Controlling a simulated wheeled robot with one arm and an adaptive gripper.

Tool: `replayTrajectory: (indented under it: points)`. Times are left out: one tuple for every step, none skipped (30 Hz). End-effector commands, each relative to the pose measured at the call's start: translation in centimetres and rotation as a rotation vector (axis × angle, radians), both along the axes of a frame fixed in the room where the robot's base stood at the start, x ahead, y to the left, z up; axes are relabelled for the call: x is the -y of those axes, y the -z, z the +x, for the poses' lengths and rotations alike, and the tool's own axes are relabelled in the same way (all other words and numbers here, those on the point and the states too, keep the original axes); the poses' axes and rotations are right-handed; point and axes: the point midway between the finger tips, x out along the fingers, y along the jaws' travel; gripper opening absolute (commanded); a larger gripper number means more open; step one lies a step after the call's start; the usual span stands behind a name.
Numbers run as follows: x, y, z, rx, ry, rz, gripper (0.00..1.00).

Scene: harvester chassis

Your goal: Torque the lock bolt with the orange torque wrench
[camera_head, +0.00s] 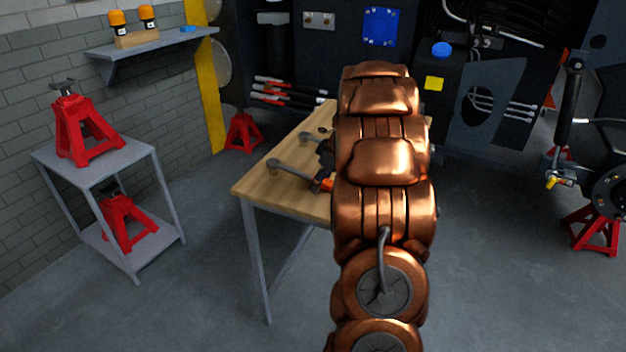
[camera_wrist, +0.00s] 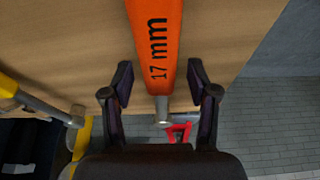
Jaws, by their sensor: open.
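The orange torque wrench (camera_wrist: 155,45) is marked "17 mm" and lies over the wooden table top in the wrist view. Its silver end (camera_wrist: 162,112) points toward my gripper's palm. My gripper (camera_wrist: 160,88) is open, with one dark finger on each side of the wrench and a visible gap on both sides. In the head view, a bit of the orange wrench (camera_head: 327,184) shows at the left of my copper arm, beside my dark gripper (camera_head: 325,158). My arm hides the rest. I cannot pick out the lock bolt in either view.
A second tool, with a yellow handle (camera_wrist: 8,86) and silver shaft, lies left in the wrist view. The wooden table (camera_head: 258,182) stands under my arm. A grey cart (camera_head: 95,165) with red stands is at left. Machinery stands behind.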

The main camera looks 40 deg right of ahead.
Motion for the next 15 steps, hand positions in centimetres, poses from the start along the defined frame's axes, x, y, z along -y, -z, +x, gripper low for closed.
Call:
replayTrajectory:
  points:
    - [0.00, -0.01, 0.00, 0.000, 0.000, 0.000, 0.59]
    - [0.00, -0.01, 0.00, 0.000, 0.000, 0.000, 0.58]
    - [0.00, -0.01, 0.00, 0.000, 0.000, 0.000, 0.54]
    - [0.00, -0.02, -0.01, 0.000, 0.000, 0.000, 0.51]
    - [0.00, -0.02, -0.01, 0.000, 0.000, 0.000, 0.48]
    - [0.00, -0.02, -0.01, 0.000, 0.000, 0.000, 0.44]
    - [0.00, -0.02, -0.01, 0.000, 0.000, 0.000, 0.41]
    - [0.00, -0.02, -0.01, 0.000, 0.000, 0.000, 0.38]
    - [0.00, -0.02, -0.01, 0.000, 0.000, 0.000, 0.33]
    - [0.00, -0.02, -0.01, 0.000, 0.000, 0.000, 0.30]
    - [0.00, -0.02, -0.01, 0.000, 0.000, 0.000, 0.27]
    - [0.00, -0.02, -0.01, 0.000, 0.000, 0.000, 0.23]
    - [0.00, -0.02, -0.01, 0.000, 0.000, 0.000, 0.20]
    - [0.00, -0.02, -0.01, 0.000, 0.000, 0.000, 0.17]
    - [0.00, -0.02, -0.01, 0.000, 0.000, 0.000, 0.12]
